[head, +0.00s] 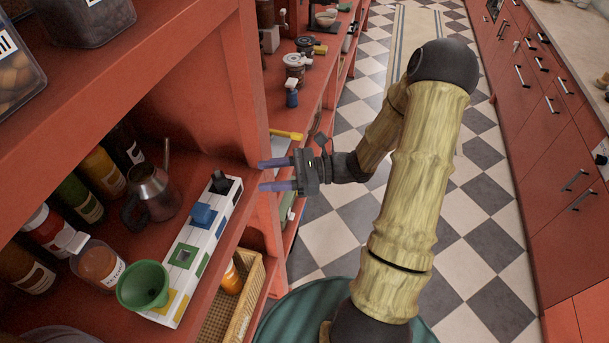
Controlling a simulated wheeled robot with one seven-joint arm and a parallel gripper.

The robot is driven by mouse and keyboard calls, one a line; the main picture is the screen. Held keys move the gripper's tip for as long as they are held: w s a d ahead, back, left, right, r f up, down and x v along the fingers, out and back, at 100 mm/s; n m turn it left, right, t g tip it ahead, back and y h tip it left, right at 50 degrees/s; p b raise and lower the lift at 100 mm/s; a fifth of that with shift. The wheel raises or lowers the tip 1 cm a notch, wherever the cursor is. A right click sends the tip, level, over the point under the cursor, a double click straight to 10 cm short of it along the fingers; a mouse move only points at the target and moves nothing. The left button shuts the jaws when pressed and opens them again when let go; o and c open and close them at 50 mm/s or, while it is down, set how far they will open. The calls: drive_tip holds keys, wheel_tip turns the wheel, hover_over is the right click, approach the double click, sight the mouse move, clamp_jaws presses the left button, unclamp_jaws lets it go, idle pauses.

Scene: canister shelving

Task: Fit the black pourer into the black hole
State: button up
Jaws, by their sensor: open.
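The black pourer (220,183) is at the far end of a white board (211,238) with coloured square holes, lying on the shelf. It covers the spot where it stands, so I cannot see the black hole or tell whether the pourer is seated in it. My gripper (262,175) is to the right of the pourer, apart from it, near the shelf's front edge. Its two purple fingers point left and are open, with nothing between them.
A blue piece (203,215) stands on the board, near the green hole (183,256). A green funnel (143,286) is at the near end. A metal pitcher (151,191) and several bottles stand behind. A shelf upright (221,95) rises beyond the board.

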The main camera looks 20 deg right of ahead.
drive_tip(key=b+v, duration=0.2)
drive_tip(key=v, duration=0.6)
drive_tip(key=shift+a, duration=0.15)
idle(0.5)
drive_tip(key=s+a+f+n+g+h, duration=0.3)
drive_tip(key=s+n+g+h, duration=0.15)
drive_tip(key=n+h, duration=0.2)
drive_tip(key=s+a+f+n+g+h, duration=0.2)
drive_tip(key=s+f+n+g+h, duration=0.1)
drive_tip(key=s+n+h, duration=0.3)
drive_tip(key=w+r+n+t+h, duration=0.1)
drive_tip(key=n, duration=0.2)
drive_tip(key=w+r+n+t+h, duration=0.1)
drive_tip(key=n+t+h, duration=0.1)
drive_tip(key=w+r+n+t+h+b, duration=0.1)
drive_tip(key=n+t+h, duration=0.1)
drive_tip(key=n, duration=0.1)
drive_tip(key=shift+w+n, duration=0.2)
drive_tip(key=shift+n, duration=0.15)
drive_tip(key=shift+c, duration=0.2)
